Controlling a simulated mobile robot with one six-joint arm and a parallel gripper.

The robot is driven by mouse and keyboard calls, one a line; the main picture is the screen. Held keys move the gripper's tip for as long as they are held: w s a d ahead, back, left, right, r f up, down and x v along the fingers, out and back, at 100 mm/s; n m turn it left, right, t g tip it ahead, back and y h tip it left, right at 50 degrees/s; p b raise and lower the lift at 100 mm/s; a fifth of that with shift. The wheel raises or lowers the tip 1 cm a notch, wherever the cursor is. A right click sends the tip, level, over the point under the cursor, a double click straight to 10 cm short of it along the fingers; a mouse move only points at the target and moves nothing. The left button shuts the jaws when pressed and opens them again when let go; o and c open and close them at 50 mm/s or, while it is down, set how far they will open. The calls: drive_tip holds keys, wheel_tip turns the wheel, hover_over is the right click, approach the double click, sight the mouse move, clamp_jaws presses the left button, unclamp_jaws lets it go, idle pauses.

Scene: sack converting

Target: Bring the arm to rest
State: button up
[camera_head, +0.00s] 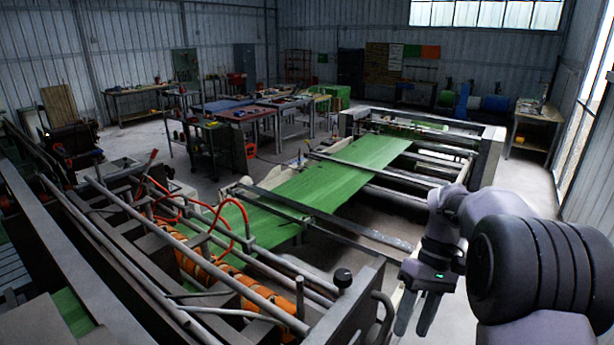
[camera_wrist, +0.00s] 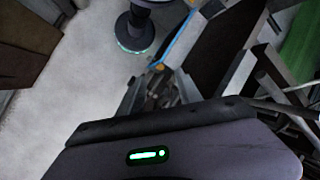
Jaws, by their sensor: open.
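My gripper (camera_head: 417,312) hangs at the lower right in the head view, fingers pointing down. Its two fingers are apart with nothing between them. It is beside the near right end of the machine frame (camera_head: 345,318), and I cannot tell the exact gap. My arm comes in from the right edge and bends down to the gripper.
A machine carries a green sheet (camera_head: 330,183) across rollers through the middle. Red hoses (camera_head: 228,215) and orange rolls lie at the near left. Workbenches (camera_head: 268,115) stand behind. Grey floor (camera_head: 525,188) is clear at the right. The wrist view shows bare floor (camera_wrist: 75,85).

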drive_tip(key=s+a+f+m+t+b, duration=0.3)
drive_tip(key=s+a+f+t+b, duration=0.2)
drive_tip(key=s+f+b, duration=0.5)
drive_tip(key=s+a+f+m+t+h+b, duration=0.1)
drive_tip(key=s+a+f+m+t+b, duration=0.3)
drive_tip(key=s+f+b, duration=0.7)
drive_tip(key=a+t+b, duration=0.1)
drive_tip(key=a+b, duration=0.1)
drive_tip(key=b, duration=0.6)
drive_tip(key=shift+s+f, duration=0.2)
drive_tip(key=shift+s, duration=0.15)
